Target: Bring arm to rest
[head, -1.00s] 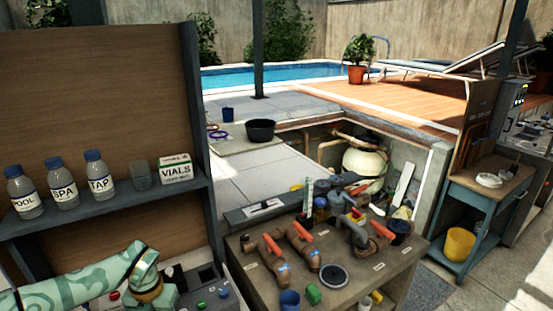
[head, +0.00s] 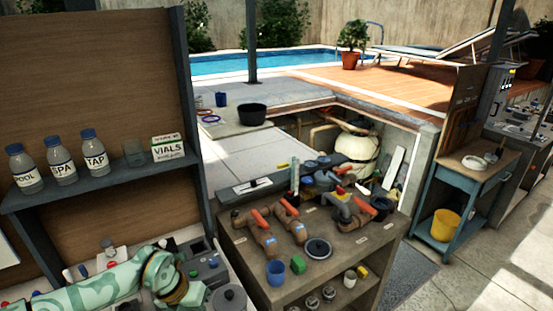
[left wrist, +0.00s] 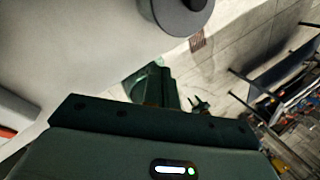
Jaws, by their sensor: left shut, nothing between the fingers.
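My left arm (head: 90,285), pale green with darker swirls, comes in low at the left in the head view. It is bent at a joint with a brass-coloured ring, over or beside the bench with the test gear. My left gripper is not clear in the head view. In the left wrist view the dark green left gripper (left wrist: 160,85) is shut and empty, with pale paving behind it. My right arm and right gripper are not in view.
A shelf (head: 105,185) holds bottles labelled POOL, SPA and TAP and a VIALS box (head: 168,148). A workbench (head: 235,240) with pipes and valves stands right of the arm. A blue cart (head: 430,185) with a yellow bucket (head: 445,225) is further right.

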